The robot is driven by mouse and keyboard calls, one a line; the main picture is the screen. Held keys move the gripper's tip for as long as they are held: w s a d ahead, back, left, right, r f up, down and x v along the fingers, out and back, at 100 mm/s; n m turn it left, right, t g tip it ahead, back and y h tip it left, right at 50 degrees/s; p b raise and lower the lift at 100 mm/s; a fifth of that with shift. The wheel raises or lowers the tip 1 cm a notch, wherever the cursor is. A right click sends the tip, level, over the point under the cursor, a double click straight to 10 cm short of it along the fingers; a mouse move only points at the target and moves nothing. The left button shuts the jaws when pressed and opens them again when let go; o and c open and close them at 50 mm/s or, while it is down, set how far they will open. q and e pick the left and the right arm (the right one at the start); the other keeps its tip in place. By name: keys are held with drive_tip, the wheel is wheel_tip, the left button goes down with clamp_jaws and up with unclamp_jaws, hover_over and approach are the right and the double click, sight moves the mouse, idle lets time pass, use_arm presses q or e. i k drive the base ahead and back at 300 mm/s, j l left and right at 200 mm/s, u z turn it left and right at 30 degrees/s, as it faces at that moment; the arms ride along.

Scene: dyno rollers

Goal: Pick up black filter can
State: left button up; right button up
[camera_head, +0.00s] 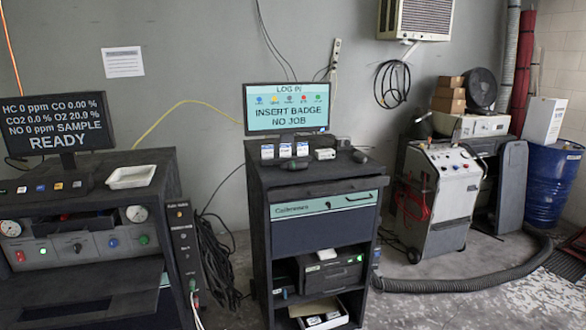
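No object in view can be clearly told as the black filter can. A small dark rounded object (360,157) lies at the right end of the top of the middle cabinet (312,179). A low dark object (294,165) sits nearer the front edge of the same top. Both are too small to tell what they are. Neither of my grippers shows in the head view.
Several small white-fronted boxes stand on the cabinet top below a monitor (287,108). At left is an analyzer console (85,240) with a white tray (131,177). At right are a wheeled machine (440,195), a blue drum (551,185) and a floor hose (470,284).

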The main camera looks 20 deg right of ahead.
sight(302, 164)
drive_tip(key=i+l, duration=0.25)
drive_tip(key=l, duration=0.15)
drive_tip(key=i+l, duration=0.25)
drive_tip(key=l, duration=0.2)
drive_tip(key=i+l, duration=0.3)
drive_tip(key=l+u, duration=0.05)
drive_tip(key=l, duration=0.05)
